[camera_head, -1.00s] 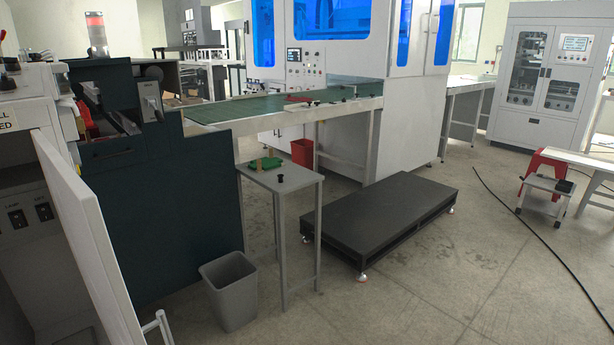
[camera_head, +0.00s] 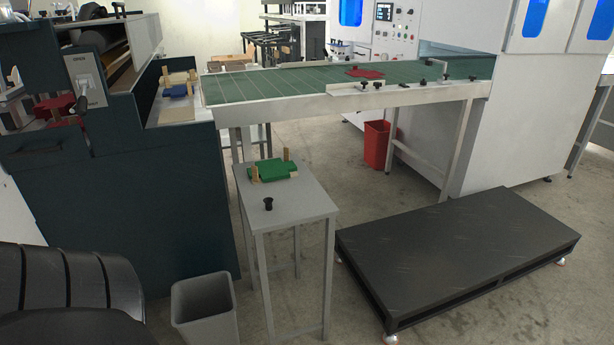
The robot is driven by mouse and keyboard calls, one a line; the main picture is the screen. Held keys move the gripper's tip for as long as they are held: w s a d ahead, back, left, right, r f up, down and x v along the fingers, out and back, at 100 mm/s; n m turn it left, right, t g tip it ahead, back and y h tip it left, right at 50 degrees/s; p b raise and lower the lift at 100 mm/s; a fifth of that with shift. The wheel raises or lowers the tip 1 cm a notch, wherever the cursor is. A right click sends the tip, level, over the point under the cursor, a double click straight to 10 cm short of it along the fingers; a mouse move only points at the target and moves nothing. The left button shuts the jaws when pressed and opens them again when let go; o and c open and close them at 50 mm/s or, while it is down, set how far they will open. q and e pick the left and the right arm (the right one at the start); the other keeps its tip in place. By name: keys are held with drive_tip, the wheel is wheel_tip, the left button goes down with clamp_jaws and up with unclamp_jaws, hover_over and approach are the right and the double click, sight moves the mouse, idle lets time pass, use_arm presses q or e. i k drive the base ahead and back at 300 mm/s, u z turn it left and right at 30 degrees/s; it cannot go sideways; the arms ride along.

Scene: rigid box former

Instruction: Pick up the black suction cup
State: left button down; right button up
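The small black suction cup (camera_head: 268,204) stands on the front part of a narrow grey table (camera_head: 305,203) in the head view. It is in front of a green piece (camera_head: 273,170) with wooden blocks on the same tabletop. Nothing touches the suction cup. A ribbed black form shows at the lower left and may be part of my arm. Neither of my grippers shows, so I cannot tell their state.
A grey bin (camera_head: 205,312) stands left of the table. A low black platform (camera_head: 460,250) lies to the right. A green conveyor (camera_head: 300,83) runs behind, with a red bin (camera_head: 378,145) below. A dark machine (camera_head: 120,200) stands left.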

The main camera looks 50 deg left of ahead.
sight(269, 201)
drive_tip(key=u, duration=2.8)
drive_tip(key=i, duration=1.15)
drive_tip(key=z, duration=0.95)
